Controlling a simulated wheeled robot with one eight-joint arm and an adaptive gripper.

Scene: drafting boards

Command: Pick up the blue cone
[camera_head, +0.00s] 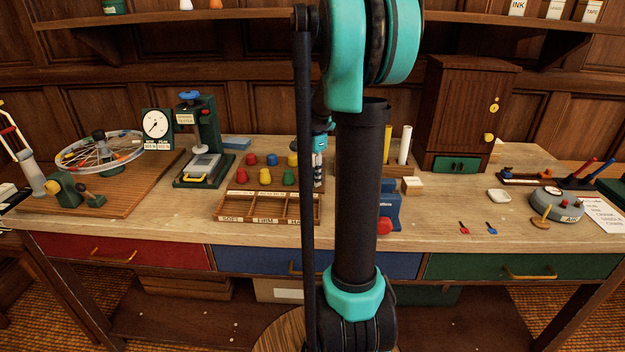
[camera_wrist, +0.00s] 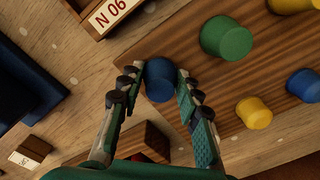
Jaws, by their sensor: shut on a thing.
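In the wrist view, my gripper (camera_wrist: 161,70) has its two fingers closed on the sides of a blue cone (camera_wrist: 159,82). The cone is dark blue with a rounded top, and it sits between the fingertips over the edge of the brown wooden board (camera_wrist: 205,75). I cannot tell whether its base touches the board. Another blue cone (camera_wrist: 304,86) stands apart at the right edge of the wrist view. In the head view, my gripper (camera_head: 319,145) is partly hidden behind my arm, and the held cone cannot be made out.
A green cone (camera_wrist: 226,37) and a yellow cone (camera_wrist: 254,112) stand near the held one. A labelled sorting tray (camera_head: 268,207) lies in front of the cones in the head view. A dark wooden cabinet (camera_head: 463,105) stands to the right.

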